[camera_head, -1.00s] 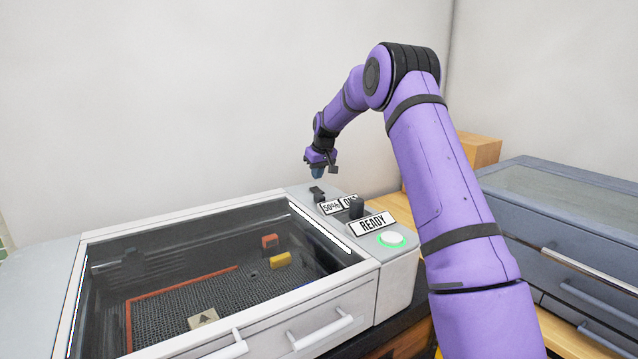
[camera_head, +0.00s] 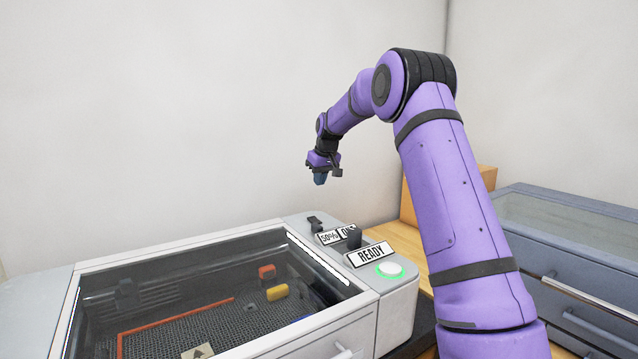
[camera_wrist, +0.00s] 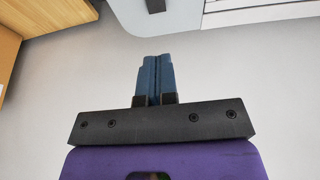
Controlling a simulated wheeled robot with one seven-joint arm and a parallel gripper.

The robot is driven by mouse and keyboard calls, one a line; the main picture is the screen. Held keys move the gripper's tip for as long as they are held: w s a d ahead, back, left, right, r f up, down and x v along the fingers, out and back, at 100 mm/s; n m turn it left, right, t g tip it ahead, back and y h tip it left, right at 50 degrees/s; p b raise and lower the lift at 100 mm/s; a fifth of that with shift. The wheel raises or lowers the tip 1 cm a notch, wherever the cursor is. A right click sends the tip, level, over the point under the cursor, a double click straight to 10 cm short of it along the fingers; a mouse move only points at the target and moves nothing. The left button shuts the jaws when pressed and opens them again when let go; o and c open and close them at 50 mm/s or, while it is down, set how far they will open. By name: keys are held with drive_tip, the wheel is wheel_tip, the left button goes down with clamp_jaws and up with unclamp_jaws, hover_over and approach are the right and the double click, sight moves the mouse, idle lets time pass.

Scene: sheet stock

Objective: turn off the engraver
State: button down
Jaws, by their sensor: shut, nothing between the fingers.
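The engraver (camera_head: 362,330) is a light grey box with a dark glass lid. Its control panel on the right carries a black switch (camera_head: 314,223) at the far end, a "50%" label (camera_head: 328,238), a partly hidden label that seems to read "ON", a black knob (camera_head: 354,238), a "READY" label (camera_head: 371,255) and a white button (camera_head: 390,269) with a lit green ring. My gripper (camera_head: 320,179) is shut and empty, in the air above the far end of the panel. Its blue fingers (camera_wrist: 155,78) are together in the wrist view, where a dark switch part (camera_wrist: 155,5) shows at the top edge.
Under the glass lie an orange block (camera_head: 267,271), a yellow block (camera_head: 277,293) and an orange strip. A grey-blue cabinet (camera_head: 570,245) stands at the right, with a wooden box (camera_head: 487,177) behind my arm. A plain wall is behind the gripper.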

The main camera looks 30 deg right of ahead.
drive_tip(key=shift+w+r, duration=0.25)
drive_tip(key=shift+w, duration=0.25)
approach(311, 218)
drive_tip(key=x, duration=0.5)
drive_tip(key=shift+w, duration=0.35)
drive_tip(key=shift+x, duration=0.9)
drive_tip(key=shift+s, duration=0.2)
